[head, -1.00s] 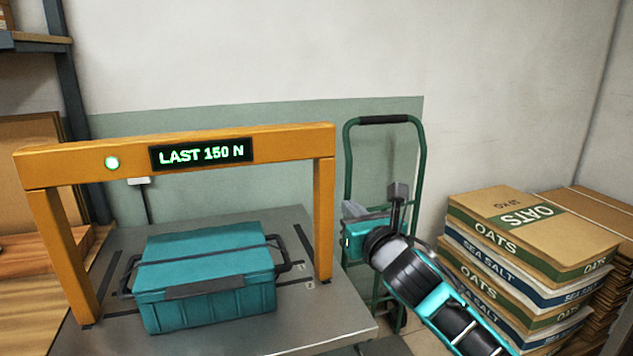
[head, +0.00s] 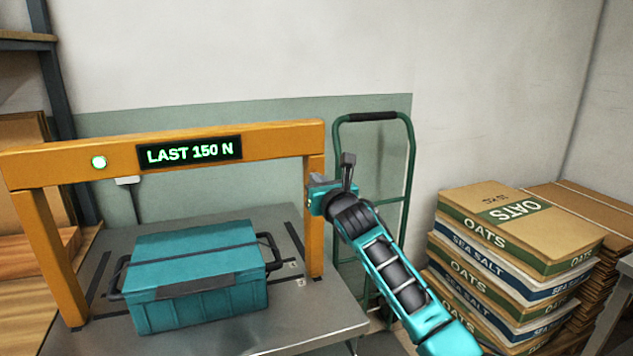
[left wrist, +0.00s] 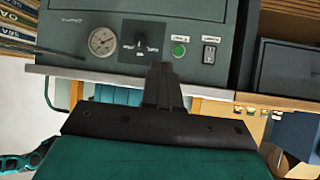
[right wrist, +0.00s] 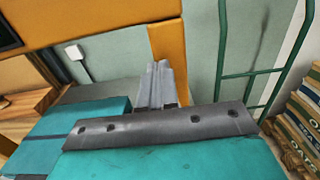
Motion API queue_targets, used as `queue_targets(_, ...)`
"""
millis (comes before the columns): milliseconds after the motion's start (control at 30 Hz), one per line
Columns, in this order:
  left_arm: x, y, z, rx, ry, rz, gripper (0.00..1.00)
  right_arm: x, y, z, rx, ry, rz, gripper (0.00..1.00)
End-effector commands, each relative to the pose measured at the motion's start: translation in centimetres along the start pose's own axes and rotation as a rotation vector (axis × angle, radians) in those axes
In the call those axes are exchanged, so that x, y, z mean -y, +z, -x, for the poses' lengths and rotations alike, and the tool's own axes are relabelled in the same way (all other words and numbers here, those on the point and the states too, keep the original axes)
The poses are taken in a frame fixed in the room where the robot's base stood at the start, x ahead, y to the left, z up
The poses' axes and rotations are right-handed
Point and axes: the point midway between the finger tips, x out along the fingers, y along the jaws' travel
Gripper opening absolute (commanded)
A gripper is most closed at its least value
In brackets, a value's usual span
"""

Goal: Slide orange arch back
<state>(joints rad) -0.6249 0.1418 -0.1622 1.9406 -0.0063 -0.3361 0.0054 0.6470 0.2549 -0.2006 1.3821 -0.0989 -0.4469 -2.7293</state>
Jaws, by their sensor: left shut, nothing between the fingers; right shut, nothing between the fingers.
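The orange arch (head: 170,148) spans a grey bench, with a green lamp and a sign reading "LAST 150 N". Its right post also shows in the right wrist view (right wrist: 167,42). My right gripper (head: 348,160) is shut and empty beside the right post; the fingers (right wrist: 158,66) point at the post's face. I cannot tell whether they touch it. A teal lidded case (head: 195,275) sits under the arch. My left gripper (left wrist: 162,72) is shut and empty, before a grey panel with a gauge; it is outside the head view.
A green hand truck (head: 410,190) stands behind my right arm. Sacks of oats and sea salt (head: 500,240) are stacked at the right. The grey bench top (head: 285,335) has dark strips near the posts. The grey gauge panel (left wrist: 140,30) is close to my left gripper.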

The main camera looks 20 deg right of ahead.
Motion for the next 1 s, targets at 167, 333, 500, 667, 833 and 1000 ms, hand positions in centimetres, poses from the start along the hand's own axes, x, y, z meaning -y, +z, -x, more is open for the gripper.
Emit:
queue_targets(167, 0.0, 0.0, 0.0, 0.000, 0.000, -0.001, 0.00, 0.0, 0.0, -0.7, 0.001, 0.000, -0.001, 0.00)
queue_targets(333, 0.0, 0.0, 0.0, 0.001, 0.000, -0.001, 0.00, 0.0, 0.0, -0.7, 0.001, 0.001, -0.001, 0.00)
queue_targets(500, 0.0, 0.0, 0.0, 0.001, 0.000, -0.001, 0.00, 0.0, 0.0, -0.7, 0.000, 0.001, 0.000, 0.00)
queue_targets(667, 0.0, 0.2, -0.1, 0.001, 0.000, -0.001, 0.00, 0.0, -0.1, -1.1, -0.001, 0.000, 0.002, 0.00)
queue_targets(833, 0.0, 0.6, -0.4, 0.001, 0.001, -0.001, 0.00, 0.0, 0.0, -2.8, 0.001, -0.001, 0.004, 0.00)
queue_targets(1000, -0.1, 1.4, -0.9, 0.001, 0.001, -0.001, 0.00, 0.0, 0.0, -5.6, 0.002, -0.002, 0.005, 0.00)
